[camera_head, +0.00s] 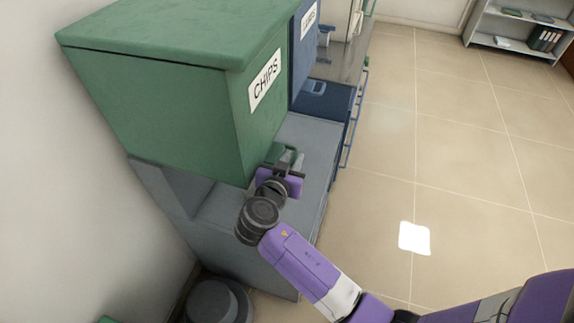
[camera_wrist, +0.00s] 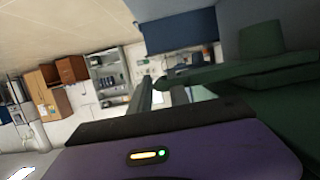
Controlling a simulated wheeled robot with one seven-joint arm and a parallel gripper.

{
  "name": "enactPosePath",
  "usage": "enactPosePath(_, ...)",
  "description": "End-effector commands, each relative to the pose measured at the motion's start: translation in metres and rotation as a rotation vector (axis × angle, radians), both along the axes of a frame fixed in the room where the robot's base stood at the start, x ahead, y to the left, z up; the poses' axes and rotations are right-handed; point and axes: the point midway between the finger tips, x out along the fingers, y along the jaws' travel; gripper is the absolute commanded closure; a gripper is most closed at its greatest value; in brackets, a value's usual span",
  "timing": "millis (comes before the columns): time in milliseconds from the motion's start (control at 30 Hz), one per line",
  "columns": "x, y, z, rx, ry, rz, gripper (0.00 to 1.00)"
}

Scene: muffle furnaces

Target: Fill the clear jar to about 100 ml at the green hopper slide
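The green hopper (camera_head: 170,95), labelled CHIPS, fills the upper left of the head view. A small green part (camera_head: 290,155), which looks like its slide or handle, shows under the hopper's front. My gripper (camera_head: 286,166) is right at this part. In the wrist view, two grey fingers (camera_wrist: 162,95) stand apart, with background showing between them. A green bar (camera_wrist: 225,72) reaches in from the right to the fingertips. I cannot tell whether the fingers grip it. I make out no clear jar in either view.
A grey ledge (camera_head: 310,140) lies below the hoppers. A blue hopper (camera_head: 305,45) stands beyond the green one, with a blue tray-like part (camera_head: 325,100) below. A dark grey round container (camera_head: 215,300) stands at the bottom left. The tiled floor at right is open.

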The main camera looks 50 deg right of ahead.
Motion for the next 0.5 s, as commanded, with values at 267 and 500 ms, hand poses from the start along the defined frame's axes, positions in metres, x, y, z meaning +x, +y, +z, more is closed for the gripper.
enactPosePath(267, 0.011, -0.029, -0.009, 0.0, 0.001, -0.001, 0.78)
enactPosePath(500, 0.013, -0.035, -0.011, 0.0, -0.001, 0.002, 0.78)
